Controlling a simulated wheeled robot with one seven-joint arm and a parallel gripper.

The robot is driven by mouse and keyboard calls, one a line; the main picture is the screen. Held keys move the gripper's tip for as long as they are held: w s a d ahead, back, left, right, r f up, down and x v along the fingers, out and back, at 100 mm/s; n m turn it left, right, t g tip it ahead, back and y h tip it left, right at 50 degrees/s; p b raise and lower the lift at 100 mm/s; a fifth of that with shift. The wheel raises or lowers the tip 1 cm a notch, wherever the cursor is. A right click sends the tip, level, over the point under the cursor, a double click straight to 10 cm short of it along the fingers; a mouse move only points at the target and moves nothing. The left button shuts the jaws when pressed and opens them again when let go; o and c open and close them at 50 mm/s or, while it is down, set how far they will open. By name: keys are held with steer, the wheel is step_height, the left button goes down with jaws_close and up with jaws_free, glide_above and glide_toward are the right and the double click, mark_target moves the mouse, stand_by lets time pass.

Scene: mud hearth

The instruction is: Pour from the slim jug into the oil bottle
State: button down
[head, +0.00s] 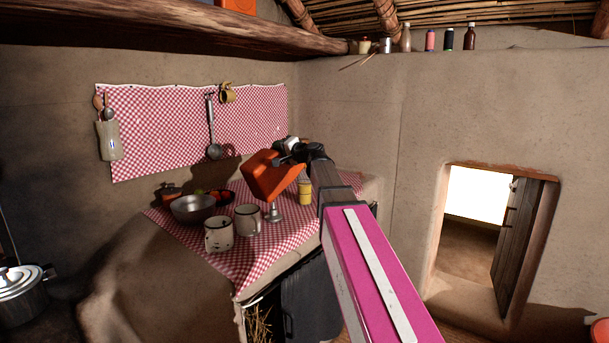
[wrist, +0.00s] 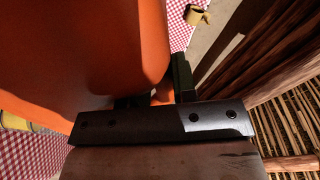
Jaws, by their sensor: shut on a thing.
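The orange jug (head: 272,177), which I take for the slim jug, is held tilted in the air over the checked counter. It fills much of the left of the wrist view (wrist: 75,50). My gripper (head: 291,157) is shut on it, and the fingers (wrist: 165,92) show at its edge in the wrist view. Just below the jug stands a small grey metal vessel (head: 275,213) with a wide foot; its top is close to the jug. I cannot tell if this is the oil bottle. No flow of liquid shows.
Two pale mugs (head: 219,234) and a metal bowl (head: 194,209) stand left of the grey vessel. A yellow container (head: 305,192) stands to its right, near my arm. The checked cloth (head: 255,262) is clear near the front edge.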

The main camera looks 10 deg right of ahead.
steer(key=shift+w+d+f+m+p, duration=0.1)
steer(key=shift+d+f+m+p, duration=0.05)
steer(key=shift+f+m, duration=0.25)
steer(key=shift+w+d+f+m+p, duration=0.15)
steer(key=shift+f+m, duration=0.15)
steer(key=shift+f, duration=0.2)
stand_by(1.2)
steer(key=shift+m, duration=0.9)
steer(key=shift+w+d+r+p, duration=0.15)
steer(key=shift+w+d+r, duration=0.15)
steer(key=shift+r, duration=0.25)
steer(key=shift+w+d+r+p, duration=0.2)
steer(key=shift+d+r, duration=0.1)
steer(key=shift+r, duration=0.3)
steer(key=shift+w+d+r+p, duration=0.15)
steer(key=shift+w+d+r, duration=0.15)
steer(key=shift+r, duration=0.25)
stand_by(0.4)
steer(key=shift+w+d+r+m, duration=0.1)
steer(key=shift+w+d+m, duration=0.4)
steer(key=shift+m, duration=0.3)
stand_by(2.1)
